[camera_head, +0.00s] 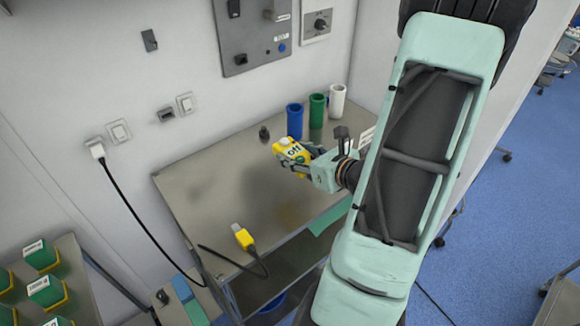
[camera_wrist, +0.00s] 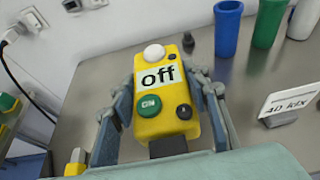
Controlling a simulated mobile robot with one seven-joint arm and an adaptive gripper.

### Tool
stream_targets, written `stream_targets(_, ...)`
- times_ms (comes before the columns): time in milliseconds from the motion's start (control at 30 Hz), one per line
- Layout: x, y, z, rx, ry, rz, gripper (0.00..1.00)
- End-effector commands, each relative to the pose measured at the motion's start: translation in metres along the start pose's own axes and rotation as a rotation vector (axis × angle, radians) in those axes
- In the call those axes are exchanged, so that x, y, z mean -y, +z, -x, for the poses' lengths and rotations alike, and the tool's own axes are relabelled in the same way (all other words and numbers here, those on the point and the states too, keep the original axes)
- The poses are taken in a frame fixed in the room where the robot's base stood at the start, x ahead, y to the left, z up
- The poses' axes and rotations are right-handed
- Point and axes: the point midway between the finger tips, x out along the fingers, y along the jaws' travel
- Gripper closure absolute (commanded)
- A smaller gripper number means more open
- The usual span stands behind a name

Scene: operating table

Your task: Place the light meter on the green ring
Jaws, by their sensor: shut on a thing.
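The light meter (camera_head: 291,151) is a yellow box with a white dome, a display reading "off", a green ON button and dark knobs; it also shows in the wrist view (camera_wrist: 167,108). My gripper (camera_head: 297,160) is shut on it, with one finger on each side of the box in the wrist view (camera_wrist: 167,95). The meter is over the metal table; I cannot tell whether it touches the top. I cannot make out a separate green ring lying on the table. A green tube (camera_head: 317,112) with a round open top stands at the back, also in the wrist view (camera_wrist: 268,24).
A blue tube (camera_head: 294,121) and a white tube (camera_head: 337,101) flank the green one. A small dark object (camera_head: 264,133) and a "40 klx" card (camera_wrist: 290,104) stand nearby. A yellow cabled device (camera_head: 243,238) lies at the front of the table (camera_head: 205,195). The table's left part is clear.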

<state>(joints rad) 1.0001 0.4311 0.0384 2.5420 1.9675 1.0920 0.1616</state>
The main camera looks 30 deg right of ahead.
Motion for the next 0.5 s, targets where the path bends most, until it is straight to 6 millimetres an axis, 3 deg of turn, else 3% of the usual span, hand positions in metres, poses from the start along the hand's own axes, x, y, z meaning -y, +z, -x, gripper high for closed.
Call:
stream_targets(233,0.010,-0.004,-0.021,0.003,0.001,0.004,0.92)
stream_targets(400,0.032,-0.006,-0.060,0.003,0.002,-0.001,0.92)
stream_targets(500,0.040,-0.024,-0.082,0.001,0.001,-0.002,0.92)
